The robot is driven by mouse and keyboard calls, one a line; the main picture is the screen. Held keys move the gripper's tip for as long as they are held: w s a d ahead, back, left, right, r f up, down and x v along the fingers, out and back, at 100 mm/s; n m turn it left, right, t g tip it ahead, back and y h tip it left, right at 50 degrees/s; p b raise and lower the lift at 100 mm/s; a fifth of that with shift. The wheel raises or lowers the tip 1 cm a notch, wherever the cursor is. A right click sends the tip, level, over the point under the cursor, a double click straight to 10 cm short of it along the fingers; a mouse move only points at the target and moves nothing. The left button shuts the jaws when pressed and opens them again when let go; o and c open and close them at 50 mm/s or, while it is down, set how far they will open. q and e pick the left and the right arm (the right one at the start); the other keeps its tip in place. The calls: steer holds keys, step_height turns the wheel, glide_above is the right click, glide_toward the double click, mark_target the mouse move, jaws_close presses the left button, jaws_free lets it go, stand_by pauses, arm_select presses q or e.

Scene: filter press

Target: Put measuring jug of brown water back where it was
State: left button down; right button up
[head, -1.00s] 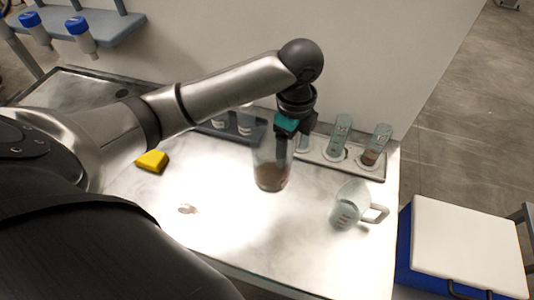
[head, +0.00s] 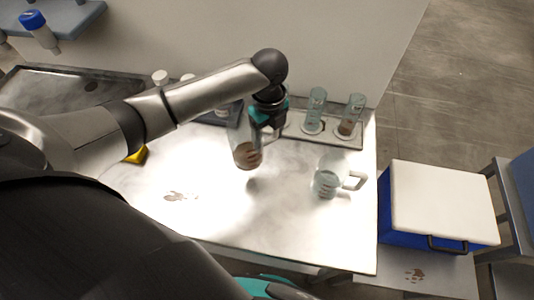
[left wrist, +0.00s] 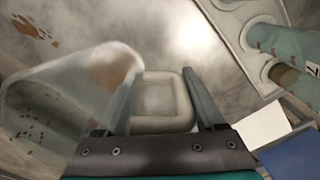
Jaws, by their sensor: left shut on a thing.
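The measuring jug of brown water (head: 245,152) is held above the bench, its shadow on the worktop below. My left gripper (head: 264,124) is shut on its handle. In the left wrist view, the jug's clear body (left wrist: 60,100) is on the left, and its pale handle (left wrist: 160,102) sits between the two fingers. A second jug (head: 325,182), holding clear liquid, stands on the worktop to the right. I do not see my right gripper's jaws.
Behind the jugs, a pale tray (head: 345,138) holds glass cylinders, one with brown contents (head: 350,115). Brown spots (head: 180,196) mark the worktop (head: 215,215); its front is mostly clear. A blue box with a white lid (head: 440,200) stands off the right end. A yellow object (head: 137,155) is partly behind my arm.

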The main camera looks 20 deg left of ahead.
arm_select(q)
step_height(320, 180, down, 9)
steer(key=shift+r+b, duration=0.1)
steer(key=shift+b, duration=0.55)
jaws_free()
step_height(320, 180, up, 12)
steer(key=shift+r+p, duration=0.1)
steer(key=shift+p, duration=0.9)
